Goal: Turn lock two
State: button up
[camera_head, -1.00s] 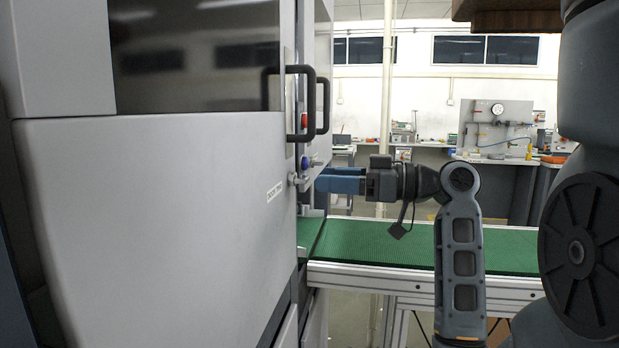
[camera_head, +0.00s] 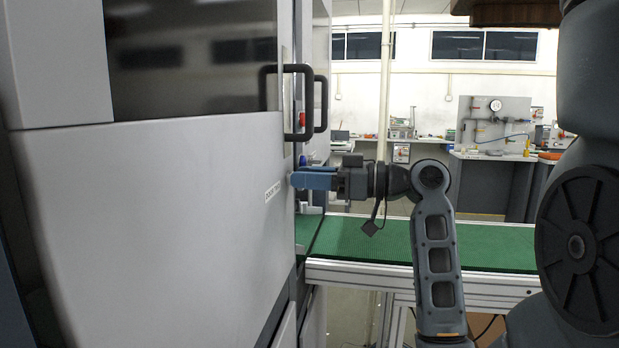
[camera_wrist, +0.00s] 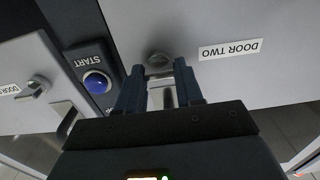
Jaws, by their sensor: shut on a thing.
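Lock two is a small round silver lock (camera_wrist: 158,58) on the grey panel beside the upside-down DOOR TWO label (camera_wrist: 230,49) in the wrist view. My gripper (camera_wrist: 160,80) has its blue fingers on either side of the lock's small metal part, and it is shut on it. In the head view my gripper (camera_head: 292,180) reaches left to the edge of the grey cabinet door (camera_head: 150,220), and its fingers hide the lock there.
A blue START button (camera_wrist: 97,82) sits left of the fingers in the wrist view. A second silver lock (camera_wrist: 39,84) is farther left. Black door handles (camera_head: 307,100) stand above my gripper. A green conveyor (camera_head: 400,245) runs below my arm.

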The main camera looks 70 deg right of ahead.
jog(key=c, duration=0.4)
jog(key=shift+r+m+p, duration=0.1)
jog(key=shift+m+p, duration=0.2)
jog(key=shift+d+f+m+p, duration=0.15)
jog(key=shift+m+p, duration=2.75)
jog(key=shift+m, duration=1.4)
jog(key=shift+d+f+m+p, duration=0.1)
jog(key=shift+m+p, duration=2.75)
jog(key=shift+m, duration=1.45)
jog(key=o, duration=1)
